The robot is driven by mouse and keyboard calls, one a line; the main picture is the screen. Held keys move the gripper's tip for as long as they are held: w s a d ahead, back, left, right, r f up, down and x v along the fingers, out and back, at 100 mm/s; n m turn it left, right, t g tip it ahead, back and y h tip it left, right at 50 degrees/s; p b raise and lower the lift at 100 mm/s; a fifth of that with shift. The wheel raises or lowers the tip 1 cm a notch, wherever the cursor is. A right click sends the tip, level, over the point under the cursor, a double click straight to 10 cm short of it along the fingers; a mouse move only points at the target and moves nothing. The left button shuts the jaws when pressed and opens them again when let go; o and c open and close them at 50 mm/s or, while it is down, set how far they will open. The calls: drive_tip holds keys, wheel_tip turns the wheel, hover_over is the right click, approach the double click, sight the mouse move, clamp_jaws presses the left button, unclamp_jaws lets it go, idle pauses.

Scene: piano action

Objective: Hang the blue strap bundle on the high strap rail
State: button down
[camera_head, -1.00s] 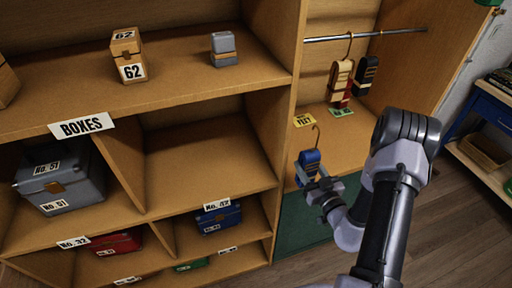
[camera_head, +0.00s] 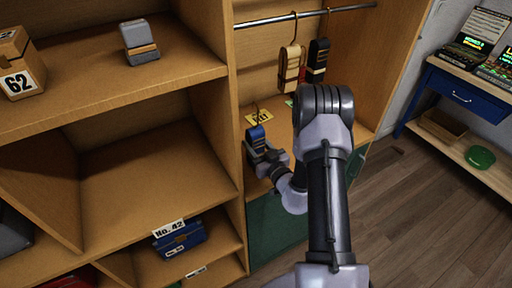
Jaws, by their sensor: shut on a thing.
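The blue strap bundle (camera_head: 257,134) is upright in my gripper (camera_head: 266,157), with a hook at its top. My gripper is shut on it, in front of the right-hand compartment and well below the rail. The high strap rail (camera_head: 280,20) is a metal bar across the top of that compartment. A tan strap bundle (camera_head: 289,68) and a black strap bundle (camera_head: 318,60) hang from it towards the right. The rail's left part is bare. My forearm hides part of the compartment floor.
A yellow label (camera_head: 260,117) lies on the compartment floor behind the bundle. A wooden upright (camera_head: 229,100) borders the compartment on the left. Shelves on the left hold a grey box (camera_head: 140,40) and a blue box (camera_head: 180,238). A blue desk (camera_head: 455,92) stands at the right.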

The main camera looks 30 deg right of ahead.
drive_tip(key=shift+w+a, duration=0.1)
drive_tip(key=shift+w, duration=0.05)
drive_tip(key=c, duration=0.7)
unclamp_jaws()
drive_tip(key=shift+r, duration=0.1)
drive_tip(key=s, duration=1.2)
drive_tip(key=shift+s+d+p, duration=0.1)
drive_tip(key=shift+d+p, duration=0.15)
drive_tip(key=shift+p, duration=0.15)
